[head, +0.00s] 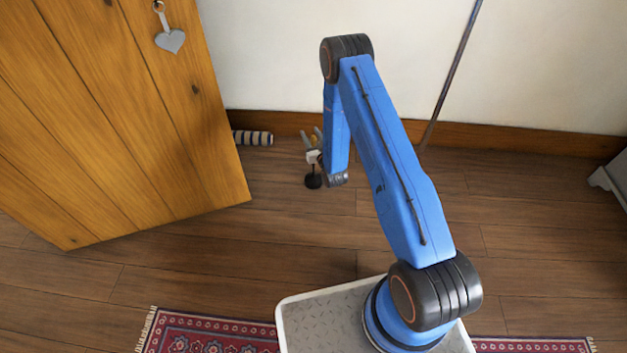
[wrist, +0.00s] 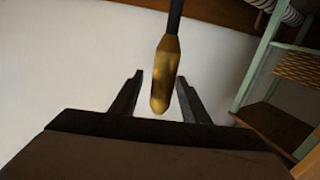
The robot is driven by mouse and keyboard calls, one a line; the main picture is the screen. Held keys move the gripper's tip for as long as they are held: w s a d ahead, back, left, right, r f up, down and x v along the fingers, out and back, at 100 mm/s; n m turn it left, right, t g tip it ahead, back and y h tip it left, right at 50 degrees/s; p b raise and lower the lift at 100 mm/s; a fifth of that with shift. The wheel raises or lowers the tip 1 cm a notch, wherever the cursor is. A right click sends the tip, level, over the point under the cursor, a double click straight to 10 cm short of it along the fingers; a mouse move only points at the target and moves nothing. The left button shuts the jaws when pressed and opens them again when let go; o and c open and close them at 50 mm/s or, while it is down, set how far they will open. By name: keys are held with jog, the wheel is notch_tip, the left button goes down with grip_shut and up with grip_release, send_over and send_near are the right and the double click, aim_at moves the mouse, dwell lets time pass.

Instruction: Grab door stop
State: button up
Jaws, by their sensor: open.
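The door stop shows in the wrist view as a thin black stem with a brass-coloured grip (wrist: 164,75). My gripper (wrist: 159,80) is open, with one dark finger on each side of the brass grip. The grip lies between the fingers in this view; I cannot tell its depth or whether it touches them. In the head view the door stop's round black base (head: 313,182) stands on the wooden floor below my gripper (head: 311,138). My wrist and gripper hide most of its upper part there.
The open wooden door (head: 130,120) stands at the left. A striped roll (head: 252,138) lies by the skirting behind its edge. A dark pole (head: 450,85) leans against the wall. A green frame (wrist: 258,65) shows in the wrist view.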

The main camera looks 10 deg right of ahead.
jog(key=shift+w+a, duration=0.1)
jog(key=shift+w, duration=0.2)
jog(key=shift+c, duration=0.4)
grip_shut()
dwell(0.9)
